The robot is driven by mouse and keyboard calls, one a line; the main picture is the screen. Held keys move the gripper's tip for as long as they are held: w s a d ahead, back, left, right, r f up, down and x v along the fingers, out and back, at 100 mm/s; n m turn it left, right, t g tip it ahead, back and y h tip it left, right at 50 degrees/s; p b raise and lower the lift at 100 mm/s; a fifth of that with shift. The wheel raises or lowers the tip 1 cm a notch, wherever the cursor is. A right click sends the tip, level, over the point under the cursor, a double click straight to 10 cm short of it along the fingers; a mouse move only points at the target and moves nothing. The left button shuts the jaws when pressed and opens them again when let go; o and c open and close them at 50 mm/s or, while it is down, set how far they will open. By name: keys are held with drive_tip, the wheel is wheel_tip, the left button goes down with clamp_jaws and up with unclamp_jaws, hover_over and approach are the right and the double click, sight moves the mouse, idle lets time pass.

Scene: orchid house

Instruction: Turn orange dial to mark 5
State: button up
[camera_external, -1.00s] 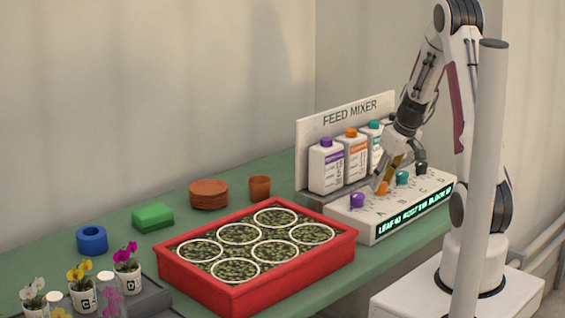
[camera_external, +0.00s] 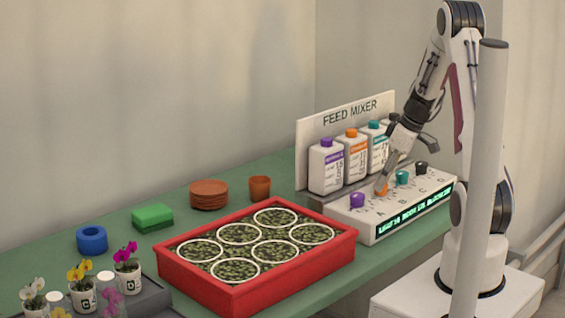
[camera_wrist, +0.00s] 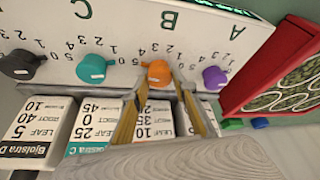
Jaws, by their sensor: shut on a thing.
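The orange dial (camera_external: 382,190) sits on the sloped white panel of the feed mixer, between the purple dial (camera_external: 357,200) and the teal dial (camera_external: 402,177). In the wrist view the orange dial (camera_wrist: 158,72) lies at the tips of my gripper (camera_wrist: 161,80), with one finger on each side of it. My gripper (camera_external: 384,182) is shut on the dial and reaches down to it from above right in the external view. Printed numbers ring the dial in the wrist view. The fingers hide part of the scale, and I cannot tell which mark the dial points to.
A black dial (camera_wrist: 22,63) is at the panel's far end. White bottles (camera_external: 352,155) stand close behind the dials. A lit green display (camera_external: 415,212) runs along the panel's front. A red tray (camera_external: 245,290) of round pots stands left of the mixer.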

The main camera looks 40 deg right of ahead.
drive_tip(key=shift+n, duration=0.3)
drive_tip(key=o, duration=1.1)
drive_tip(key=shift+c, duration=0.2)
drive_tip(key=shift+r, duration=0.1)
drive_tip(key=v, duration=1.1)
drive_tip(key=shift+s+d+r, duration=0.2)
drive_tip(key=shift+d+r, duration=0.05)
drive_tip(key=shift+r, duration=0.1)
